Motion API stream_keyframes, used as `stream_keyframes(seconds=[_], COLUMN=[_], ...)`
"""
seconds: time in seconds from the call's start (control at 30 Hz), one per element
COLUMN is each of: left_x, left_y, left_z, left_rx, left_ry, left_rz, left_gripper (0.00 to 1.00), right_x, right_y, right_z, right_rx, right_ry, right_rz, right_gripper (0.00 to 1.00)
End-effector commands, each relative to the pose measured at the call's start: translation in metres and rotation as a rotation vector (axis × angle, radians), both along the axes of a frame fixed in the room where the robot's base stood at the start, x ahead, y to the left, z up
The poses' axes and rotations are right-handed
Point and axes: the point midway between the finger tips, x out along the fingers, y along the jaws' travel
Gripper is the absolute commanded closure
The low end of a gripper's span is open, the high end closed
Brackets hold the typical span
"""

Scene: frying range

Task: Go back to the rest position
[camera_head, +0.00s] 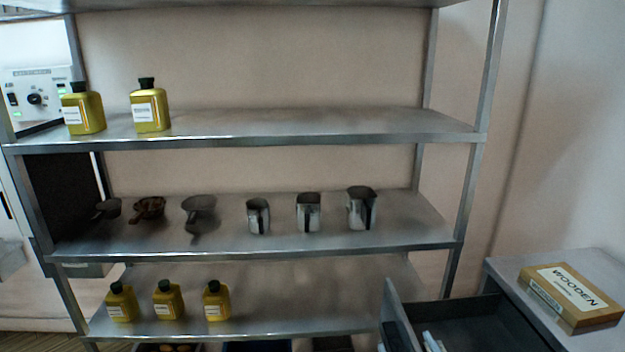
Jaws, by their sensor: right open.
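My right gripper (433,343) shows only as small pale tips at the bottom edge, in front of the dark inside of an open drawer (480,322). The rest of it is cut off by the frame. It is open, and I see nothing held in it. My left gripper is not in view.
A metal shelf rack (300,126) fills the middle. It carries yellow bottles (150,110), small dark pans (200,205) and metal jugs (361,208). A wooden box (570,296) lies on the grey cabinet top (515,270) at right. The upper shelf's right half is bare.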

Motion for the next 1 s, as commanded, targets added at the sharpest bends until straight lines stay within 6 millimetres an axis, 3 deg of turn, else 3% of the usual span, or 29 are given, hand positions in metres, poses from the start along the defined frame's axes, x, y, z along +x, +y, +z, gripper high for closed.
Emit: stream_keyframes(seconds=[0.13, 0.33, 0.53, 0.77, 1.0], left_x=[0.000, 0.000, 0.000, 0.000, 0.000], left_y=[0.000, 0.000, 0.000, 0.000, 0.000], left_z=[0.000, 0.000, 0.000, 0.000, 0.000], left_rx=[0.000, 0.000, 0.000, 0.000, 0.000], left_ry=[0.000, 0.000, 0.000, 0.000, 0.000], left_rz=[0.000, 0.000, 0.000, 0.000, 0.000], left_gripper=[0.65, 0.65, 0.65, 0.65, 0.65], right_x=[-0.039, -0.118, -0.188, -0.255, -0.243], right_y=[-0.034, -0.054, -0.053, -0.046, -0.043], right_z=[-0.057, -0.125, -0.159, -0.175, -0.232], right_rx=[0.022, 0.006, -0.018, -0.040, -0.048], right_ry=[0.301, 0.734, 1.040, 1.299, 1.331], right_rz=[-0.168, -0.248, -0.211, -0.118, -0.111], right_gripper=[0.24, 0.24, 0.24, 0.24, 0.24])
